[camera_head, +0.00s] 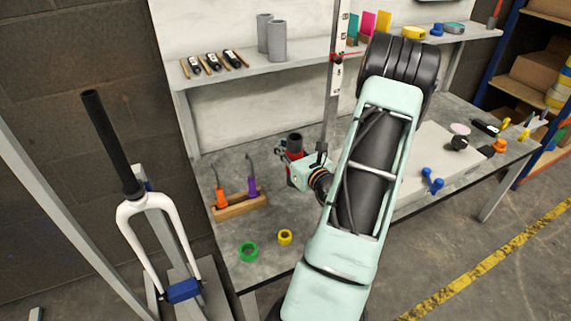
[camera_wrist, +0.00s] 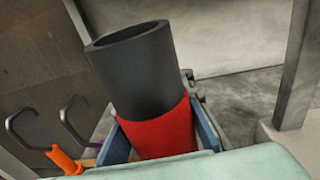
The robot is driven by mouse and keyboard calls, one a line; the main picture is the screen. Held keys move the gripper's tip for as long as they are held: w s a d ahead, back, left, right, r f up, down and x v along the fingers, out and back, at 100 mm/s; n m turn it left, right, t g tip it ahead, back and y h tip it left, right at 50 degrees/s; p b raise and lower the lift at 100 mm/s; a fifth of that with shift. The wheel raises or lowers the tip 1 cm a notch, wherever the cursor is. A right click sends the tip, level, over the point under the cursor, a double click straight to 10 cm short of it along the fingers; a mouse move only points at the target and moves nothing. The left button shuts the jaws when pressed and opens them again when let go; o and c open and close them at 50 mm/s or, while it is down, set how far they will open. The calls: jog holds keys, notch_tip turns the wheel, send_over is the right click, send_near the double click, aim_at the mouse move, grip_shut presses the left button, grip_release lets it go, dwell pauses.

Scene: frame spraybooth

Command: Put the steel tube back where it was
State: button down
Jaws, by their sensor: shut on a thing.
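The steel tube (camera_head: 294,141) is dark grey and hollow, with a red lower part. It stands about upright in the head view, over or on the back of the bench. In the wrist view the tube (camera_wrist: 135,70) shows its open top end, and its red part lies between the blue-grey fingers. My gripper (camera_wrist: 160,138) is shut on the red part; in the head view my gripper (camera_head: 292,158) reaches the tube from the right. The tube's lower end is hidden in the wrist view, and I cannot tell whether it touches the bench.
The bench (camera_head: 225,240) carries a wooden holder (camera_head: 240,208) with orange- and purple-handled hooked tools, a green ring (camera_head: 249,251) and a yellow ring (camera_head: 285,237). Two grey cylinders (camera_head: 277,42) stand on the shelf above. A metal upright (camera_head: 333,100) rises close behind my gripper. A white fork (camera_head: 150,207) stands left.

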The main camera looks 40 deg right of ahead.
jog(key=w+d+f+b, duration=0.3)
jog(key=f, duration=0.5)
jog(key=shift+w+d+f, duration=0.25)
jog(key=shift+d+f, duration=0.05)
jog(key=shift+f, duration=0.1)
jog(key=shift+f, duration=0.1)
jog(key=shift+f+b, duration=0.15)
jog(key=shift+b, duration=0.15)
jog(key=c, duration=1.7)
grip_release()
jog(key=p+v, duration=0.2)
jog(key=v, duration=1)
